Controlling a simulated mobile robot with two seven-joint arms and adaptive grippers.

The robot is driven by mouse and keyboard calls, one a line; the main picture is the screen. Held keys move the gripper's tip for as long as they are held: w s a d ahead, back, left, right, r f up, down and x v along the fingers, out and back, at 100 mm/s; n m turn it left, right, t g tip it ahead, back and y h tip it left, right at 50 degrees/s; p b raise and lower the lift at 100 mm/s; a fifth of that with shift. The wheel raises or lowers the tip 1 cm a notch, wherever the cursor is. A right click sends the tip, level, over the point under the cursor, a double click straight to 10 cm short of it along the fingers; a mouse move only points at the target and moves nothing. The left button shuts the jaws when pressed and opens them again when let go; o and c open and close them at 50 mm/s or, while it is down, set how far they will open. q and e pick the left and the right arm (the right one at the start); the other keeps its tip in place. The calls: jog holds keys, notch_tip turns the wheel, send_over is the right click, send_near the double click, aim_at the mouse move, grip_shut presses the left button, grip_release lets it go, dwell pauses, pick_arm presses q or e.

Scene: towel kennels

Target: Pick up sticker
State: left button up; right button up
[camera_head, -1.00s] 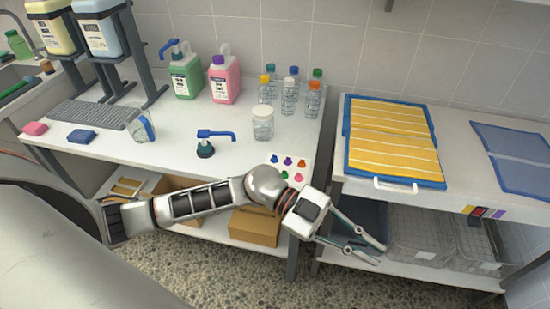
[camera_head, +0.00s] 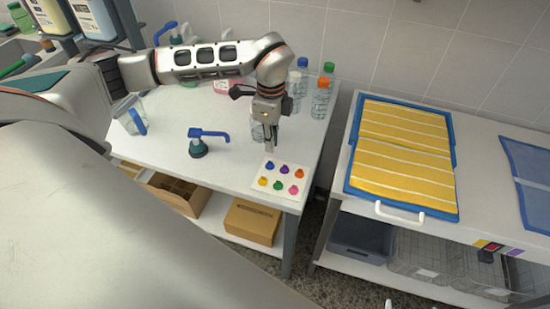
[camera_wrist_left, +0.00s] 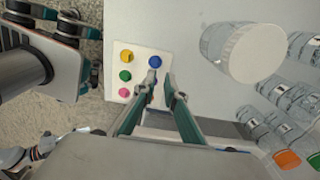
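The white sticker sheet (camera_head: 273,191) lies at the front right corner of the left table. It holds a blue sticker (camera_head: 270,166), a purple sticker (camera_head: 284,169), an orange sticker (camera_head: 299,174), a yellow sticker (camera_head: 263,181), a green sticker (camera_head: 278,185) and a pink sticker (camera_head: 293,189). My left gripper (camera_head: 270,147) points down just behind the sheet. In the left wrist view its fingers (camera_wrist_left: 163,85) are slightly apart with nothing between them. There, one finger covers part of the sheet (camera_wrist_left: 139,90).
A gap separates this table from the one with yellow towels (camera_head: 400,150).

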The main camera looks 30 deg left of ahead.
aim_at(272, 162)
pick_arm(q)
jog(key=shift+s+f, duration=0.25)
jog(key=shift+f, duration=0.7)
notch_tip(272, 162, down, 4)
jog(key=shift+d+f+p, duration=0.1)
jog(key=shift+f+p, duration=0.05)
jog(key=shift+p, duration=0.2)
jog(key=shift+f, duration=0.3)
pick_arm(e)
jog(key=shift+s+a+r, duration=0.1)
jog(key=shift+s+r, duration=0.15)
jog(key=shift+r, duration=0.05)
pick_arm(q)
jog(key=shift+c, duration=0.3)
grip_shut()
pick_arm(e)
jog(key=shift+s+f, duration=0.1)
jog(key=shift+f, duration=0.1)
pick_arm(q)
jog(key=shift+r, duration=0.1)
pick_arm(e)
jog(key=shift+s+f, duration=0.1)
